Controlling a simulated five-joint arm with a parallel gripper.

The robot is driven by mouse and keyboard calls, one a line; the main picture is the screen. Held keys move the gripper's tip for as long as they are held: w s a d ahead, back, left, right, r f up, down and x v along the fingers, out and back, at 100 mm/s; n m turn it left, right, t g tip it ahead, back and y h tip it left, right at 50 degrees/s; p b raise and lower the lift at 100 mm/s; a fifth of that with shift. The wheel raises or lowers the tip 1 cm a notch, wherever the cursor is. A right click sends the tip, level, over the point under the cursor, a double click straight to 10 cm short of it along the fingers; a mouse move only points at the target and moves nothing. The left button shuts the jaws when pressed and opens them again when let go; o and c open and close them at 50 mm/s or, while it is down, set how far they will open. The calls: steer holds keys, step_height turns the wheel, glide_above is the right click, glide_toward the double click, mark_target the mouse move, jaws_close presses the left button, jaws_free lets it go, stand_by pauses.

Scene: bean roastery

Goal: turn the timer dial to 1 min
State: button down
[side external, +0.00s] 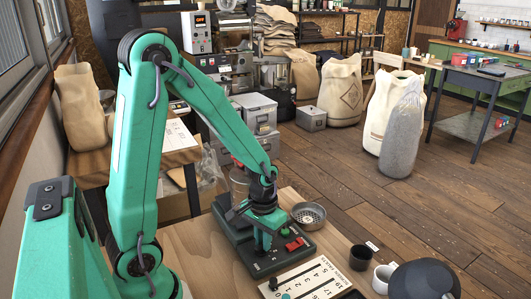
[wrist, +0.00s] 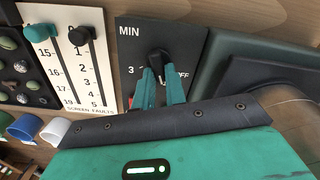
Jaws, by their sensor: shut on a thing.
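The timer dial (wrist: 158,56) is a black knob on a dark panel (wrist: 135,38) marked MIN, with a 3 to its left and OFF to its right. The 1 mark does not show; my gripper covers the panel's lower part. My gripper (wrist: 160,80) has its two teal fingers shut on the knob, one on each side. Where the knob points is not clear. In the side view my gripper (side external: 262,243) reaches down onto the dark machine (side external: 240,245) that carries the panel; the dial itself is hidden there.
A sieve bowl (side external: 309,214), black cup (side external: 361,258), white cup (side external: 383,279) and dark rounded object (side external: 425,280) stand nearby. A red switch (side external: 295,244) is on the machine.

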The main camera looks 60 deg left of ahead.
steer(key=c, duration=1.4)
jaws_free()
steer(key=shift+c, duration=0.2)
steer(key=shift+r, duration=0.1)
steer(key=shift+r, duration=3.85)
